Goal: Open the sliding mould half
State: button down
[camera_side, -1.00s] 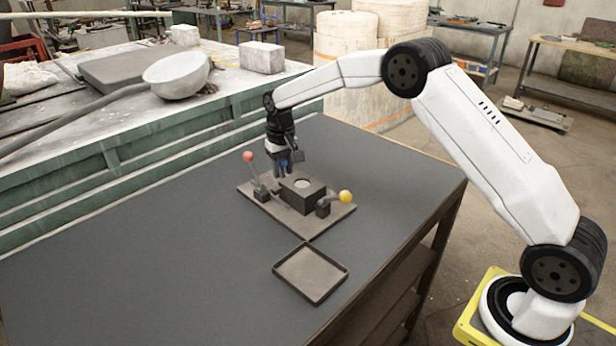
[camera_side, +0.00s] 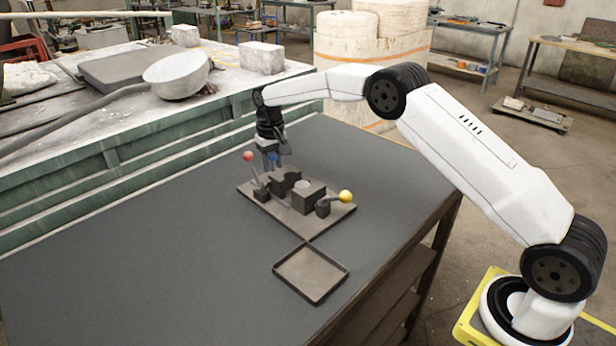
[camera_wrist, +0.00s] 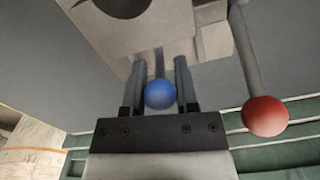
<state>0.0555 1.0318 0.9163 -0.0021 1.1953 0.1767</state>
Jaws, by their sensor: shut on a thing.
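The mould sits on a dark base plate (camera_side: 301,226) on the table. Its two halves are apart: the sliding half (camera_side: 284,182) is at the back left, the other half (camera_side: 309,196) at the front right, with a light round piece (camera_side: 302,184) showing at the latter. My gripper (camera_side: 273,163) is shut on the blue-knobbed handle of the sliding half. In the wrist view the blue knob (camera_wrist: 160,95) lies between the two fingers, and the sliding half (camera_wrist: 135,25) shows beyond. The red-knobbed lever (camera_side: 248,156) stands up at left; the yellow-knobbed lever (camera_side: 345,196) leans outward at right.
A shallow dark tray (camera_side: 311,273) lies in front of the mould. A ladle (camera_side: 176,75) rests on the bench behind. The red knob (camera_wrist: 265,116) is close beside my fingers in the wrist view. The table's left side is clear.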

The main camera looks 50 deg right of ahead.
jog(key=shift+w+r, duration=0.1)
jog(key=shift+w, duration=0.05)
jog(key=shift+c, duration=2)
grip_release()
jog(key=shift+r, duration=0.1)
jog(key=shift+r, duration=3.8)
